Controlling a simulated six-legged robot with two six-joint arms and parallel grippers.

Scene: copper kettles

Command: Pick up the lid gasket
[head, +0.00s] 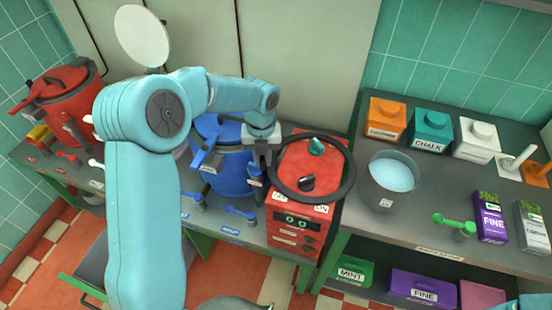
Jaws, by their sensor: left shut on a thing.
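The lid gasket is a large black ring (351,182). It appears over the top of a red control box (292,221), which shows through the ring. My left gripper (264,160) points down at the ring's left side and is shut on it. The fingertips are small here, and the exact contact is hard to see. I cannot tell how far the ring is above the box top. My right gripper is not in view.
A blue kettle (229,177) stands just left of the box, and a red kettle (67,100) at the far left. On the right counter are a grey bucket (384,200), orange, teal and white canisters and a purple packet (490,218). Bins sit below.

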